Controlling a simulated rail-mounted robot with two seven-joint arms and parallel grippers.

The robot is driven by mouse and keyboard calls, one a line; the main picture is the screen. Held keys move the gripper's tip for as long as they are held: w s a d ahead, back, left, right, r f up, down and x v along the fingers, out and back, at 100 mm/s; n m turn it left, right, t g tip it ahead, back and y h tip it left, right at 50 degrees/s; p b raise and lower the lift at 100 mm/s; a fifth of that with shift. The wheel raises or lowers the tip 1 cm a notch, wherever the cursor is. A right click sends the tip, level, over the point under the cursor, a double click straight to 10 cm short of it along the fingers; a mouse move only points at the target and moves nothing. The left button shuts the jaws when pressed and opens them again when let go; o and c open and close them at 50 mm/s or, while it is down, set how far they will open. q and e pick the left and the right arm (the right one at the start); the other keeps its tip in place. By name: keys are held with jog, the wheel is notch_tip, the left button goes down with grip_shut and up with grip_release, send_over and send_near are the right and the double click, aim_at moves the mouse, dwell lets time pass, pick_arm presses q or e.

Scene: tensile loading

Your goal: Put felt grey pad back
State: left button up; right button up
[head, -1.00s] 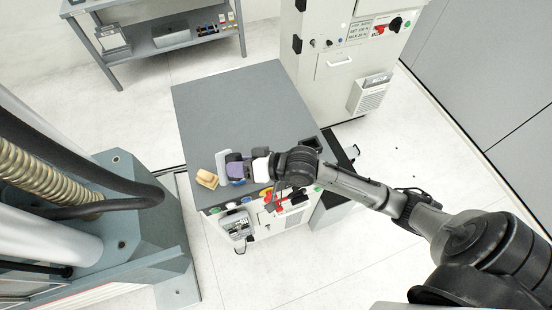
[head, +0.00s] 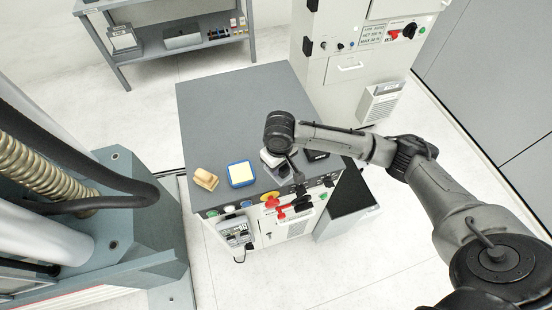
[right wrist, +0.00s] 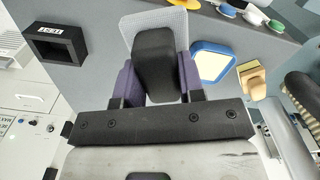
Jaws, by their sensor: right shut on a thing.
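My right gripper (right wrist: 152,85), with purple finger pads, is shut on a dark block (right wrist: 154,55) in the right wrist view. A light grey, fine-textured flat pad (right wrist: 158,20) shows just beyond the block and looks joined to it; I take the two as the felt grey pad. In the head view my right gripper (head: 284,168) points down over the front right of the grey cabinet top and largely hides what it holds. I cannot tell whether the pad touches the top. My left gripper is not in view.
A blue-rimmed tray with a pale yellow pad (head: 241,174) and a tan block (head: 206,180) sit left of the gripper. A black open box (right wrist: 55,42) stands on the other side. Knobs and red levers (head: 290,206) line the cabinet's front. The back of the cabinet top (head: 225,105) is clear.

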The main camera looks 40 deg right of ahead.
jog(key=w+d+f, duration=0.1)
jog(key=w, duration=0.1)
jog(key=w+d+f, duration=0.3)
jog(key=w+f, duration=0.1)
jog(key=w, duration=0.1)
jog(key=shift+d, duration=0.35)
jog(key=shift+f+p, duration=0.5)
jog(key=shift+f, duration=1.55)
jog(key=o, duration=0.8)
